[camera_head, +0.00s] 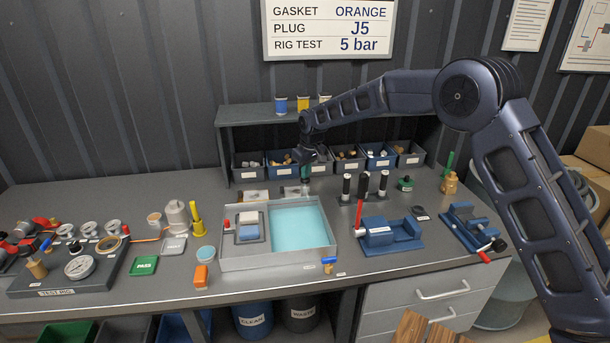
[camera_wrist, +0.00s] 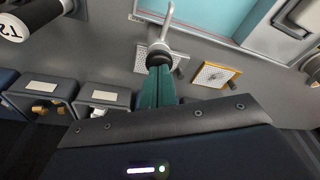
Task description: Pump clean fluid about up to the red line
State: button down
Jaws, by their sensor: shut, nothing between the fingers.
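A grey basin (camera_head: 275,263) stands on the bench and holds cyan fluid (camera_head: 300,226); its corner also shows at the top of the wrist view. A silver hooked spout (camera_wrist: 168,20) stands behind the basin edge in the wrist view. My gripper (camera_head: 306,183) is behind the basin, pointing down. Its green fingers (camera_wrist: 158,72) are shut and empty, their tips close to the spout's round base; I cannot tell whether they touch it. Under the bench stand a blue drum labelled CLEAN (camera_head: 252,320) and a dark drum labelled WASTE (camera_head: 301,314).
A shelf with a row of bins (camera_head: 347,158) stands behind my gripper. Black-and-white handles (camera_head: 363,186) and a blue vise-like fixture (camera_head: 388,236) are to the right. A blue-handled tap (camera_head: 328,262) is at the basin's front. A yellow post (camera_head: 196,218) stands left.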

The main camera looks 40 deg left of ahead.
jog(key=shift+f, duration=0.3)
jog(key=shift+r, duration=0.1)
jog(key=shift+a+v, duration=0.25)
jog(key=shift+v, duration=1.05)
jog(key=shift+r, duration=0.1)
jog(key=shift+d+x, duration=0.15)
jog(key=shift+x, duration=0.55)
jog(key=shift+d+x, duration=0.15)
jog(key=shift+x, duration=0.6)
jog(key=shift+r, duration=0.1)
jog(key=shift+a+v, duration=0.25)
jog(key=shift+v, duration=0.95)
